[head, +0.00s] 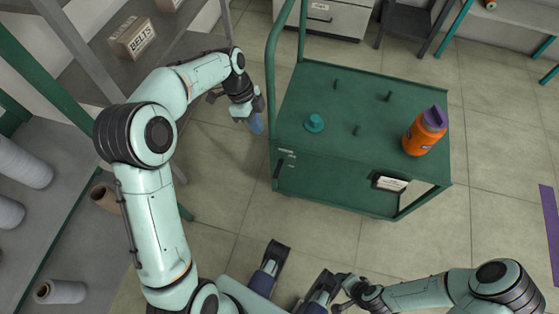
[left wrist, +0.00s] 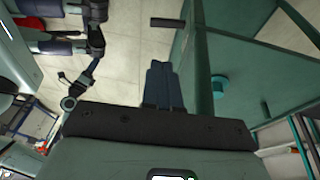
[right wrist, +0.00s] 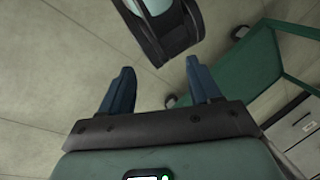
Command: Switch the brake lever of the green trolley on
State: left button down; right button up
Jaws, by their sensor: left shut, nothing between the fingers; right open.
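The green trolley (head: 350,100) stands right of my left arm, its tall handle at its left end. A small dark lever-like piece (head: 285,152) shows on its near side at the left corner; its setting is too small to tell. In the left wrist view a dark bar (left wrist: 167,22) sticks out beside the trolley's green edge, ahead of the fingers; it looks like the lever. My left gripper (head: 257,124) is shut and empty, just left of the trolley, apart from it. Its fingers (left wrist: 160,66) lie together. My right gripper (right wrist: 160,70) is open and empty, low before the trolley.
Shelves with a BELTS box (head: 133,38) and spools (head: 60,291) stand left. Drawers (head: 335,18) stand behind. Floor in front is clear.

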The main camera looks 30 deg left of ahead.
pick_arm(q)
jog(key=shift+s, duration=0.15)
pick_arm(e)
jog(key=shift+s, duration=0.1)
pick_arm(q)
jog(key=b, duration=0.4)
send_near(277, 172)
jog(key=x, duration=0.5)
jog(key=shift+f, duration=0.1)
jog(key=shift+d+f, duration=0.2)
jog(key=shift+f, duration=0.3)
pick_arm(e)
jog(key=w+d+f+t+h, duration=0.1)
jog(key=w+d+f, duration=0.2)
jog(key=w+f, duration=0.2)
jog(key=shift+w+d+f+t, duration=0.15)
jog(key=shift+t, duration=0.15)
pick_arm(q)
jog(key=shift+s+b, duration=0.15)
jog(key=shift+b, duration=0.15)
